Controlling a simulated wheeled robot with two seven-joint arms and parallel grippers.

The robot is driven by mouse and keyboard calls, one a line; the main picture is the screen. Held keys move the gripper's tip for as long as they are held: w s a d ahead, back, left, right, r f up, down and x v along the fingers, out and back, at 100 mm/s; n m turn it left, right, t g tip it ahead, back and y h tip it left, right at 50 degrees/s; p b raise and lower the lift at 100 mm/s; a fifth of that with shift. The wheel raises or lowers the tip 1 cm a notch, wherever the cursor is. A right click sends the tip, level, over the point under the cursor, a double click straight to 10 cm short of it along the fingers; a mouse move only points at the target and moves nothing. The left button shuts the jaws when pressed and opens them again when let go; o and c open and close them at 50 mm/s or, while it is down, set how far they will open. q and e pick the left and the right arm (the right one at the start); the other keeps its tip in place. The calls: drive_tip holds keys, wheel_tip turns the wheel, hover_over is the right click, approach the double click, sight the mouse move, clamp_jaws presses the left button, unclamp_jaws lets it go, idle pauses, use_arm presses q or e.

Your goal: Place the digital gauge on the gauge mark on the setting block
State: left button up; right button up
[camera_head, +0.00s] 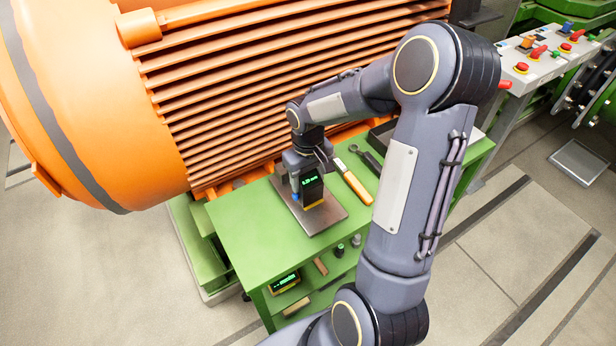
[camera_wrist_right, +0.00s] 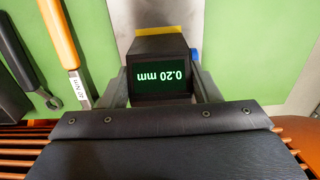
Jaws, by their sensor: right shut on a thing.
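The digital gauge (camera_head: 311,190) is a dark box with a green-lit display and a yellow lower edge. My right gripper (camera_head: 303,172) is shut on it from above. In the right wrist view the gauge (camera_wrist_right: 161,72) sits between the two fingers, its display reading 0.20 mm upside down. The gauge is over a grey-brown metal plate (camera_head: 333,213) on the green table, seemingly the setting block. I cannot tell whether the gauge touches it. I cannot make out the gauge mark. My left gripper is not in view.
An orange-handled tool (camera_head: 354,184) and a dark wrench (camera_head: 368,160) lie on the green table (camera_head: 250,225), right of the plate. A second lit display (camera_head: 285,282) and small parts sit on a lower shelf. A large orange ribbed motor (camera_head: 110,130) stands close behind the table.

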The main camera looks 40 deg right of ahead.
drive_tip(key=shift+f, duration=0.2)
drive_tip(key=o, duration=1.1)
drive_tip(key=shift+r, duration=0.2)
